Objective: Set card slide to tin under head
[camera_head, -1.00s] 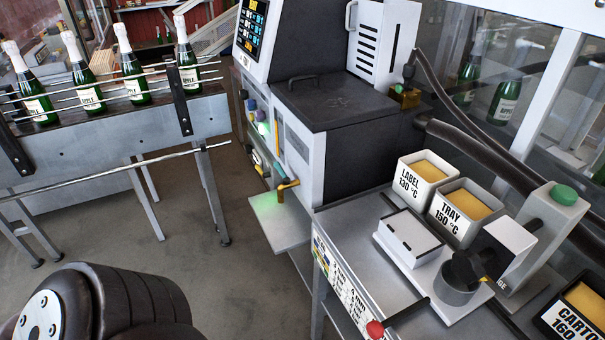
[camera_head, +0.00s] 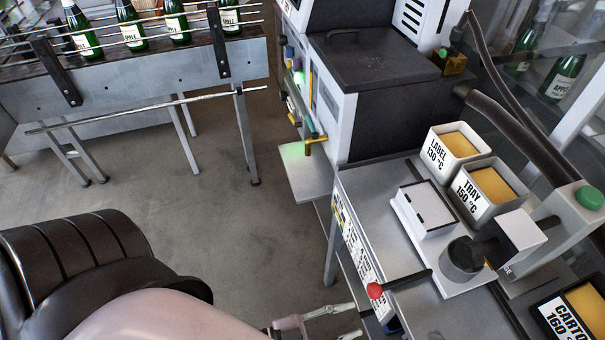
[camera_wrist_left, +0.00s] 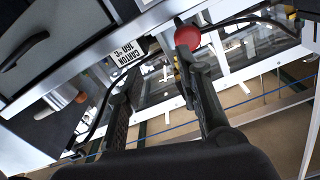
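A printed card (camera_head: 358,258) with several lines is on the front face of the bench; I cannot make out a slide marker on it. A red knob (camera_head: 375,291) on a black rod sticks out at the bench front; it also shows in the left wrist view (camera_wrist_left: 187,37). The tins are label 130 °C (camera_head: 434,159), tray 150 °C (camera_head: 469,199) and carton 160 °C (camera_head: 562,320). A white head (camera_head: 521,230) with a black cylinder (camera_head: 464,257) stands right of a white box. My left gripper (camera_head: 356,319) is open and empty, below the red knob. My right gripper is not in view.
A white lidded box (camera_head: 426,208) sits on the bench. A green-topped post (camera_head: 590,197) and thick dark hoses stand at the right. A dark machine (camera_head: 385,100) is behind. A bottle conveyor (camera_head: 150,70) is at the left. The floor between is clear.

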